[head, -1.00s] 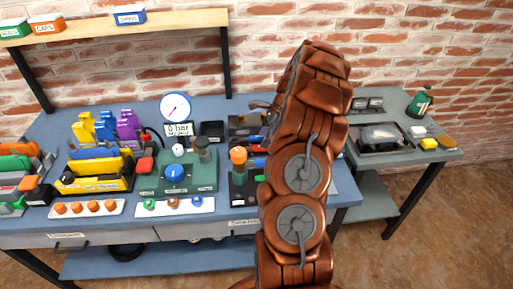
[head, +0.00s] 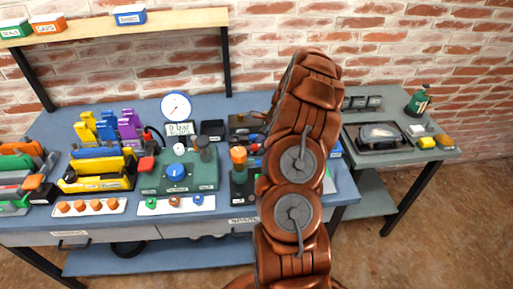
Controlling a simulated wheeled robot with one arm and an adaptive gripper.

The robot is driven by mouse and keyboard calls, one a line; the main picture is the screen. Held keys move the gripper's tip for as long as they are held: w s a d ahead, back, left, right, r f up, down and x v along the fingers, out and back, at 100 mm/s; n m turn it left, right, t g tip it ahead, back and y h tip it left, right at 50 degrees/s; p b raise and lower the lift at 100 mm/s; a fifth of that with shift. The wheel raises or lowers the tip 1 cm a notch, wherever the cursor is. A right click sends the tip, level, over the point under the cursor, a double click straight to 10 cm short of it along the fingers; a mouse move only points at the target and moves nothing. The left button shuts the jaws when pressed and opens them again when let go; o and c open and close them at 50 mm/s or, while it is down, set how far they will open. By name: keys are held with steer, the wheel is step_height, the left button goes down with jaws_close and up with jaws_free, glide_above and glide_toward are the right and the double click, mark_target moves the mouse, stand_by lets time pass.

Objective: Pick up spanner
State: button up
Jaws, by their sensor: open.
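I cannot make out a spanner for certain. A dark tray (head: 240,121) with small tools stands at the back of the blue bench, partly hidden by my arm. My arm rises in front of the bench's right part and covers what lies behind it. Only a small dark tip of what seems to be my gripper (head: 259,115) shows at the arm's left edge, near that tray. Its fingers are mostly hidden, and I see nothing held.
The blue bench (head: 75,222) carries a green test block (head: 205,180), a round gauge (head: 176,107), yellow and purple holders and an orange-topped tool (head: 238,158). A grey side table (head: 440,154) at right holds a black tray (head: 380,149) and a green bottle (head: 420,101). A shelf (head: 180,18) hangs above.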

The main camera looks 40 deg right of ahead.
steer(key=shift+f, duration=0.1)
stand_by(0.3)
jaws_close()
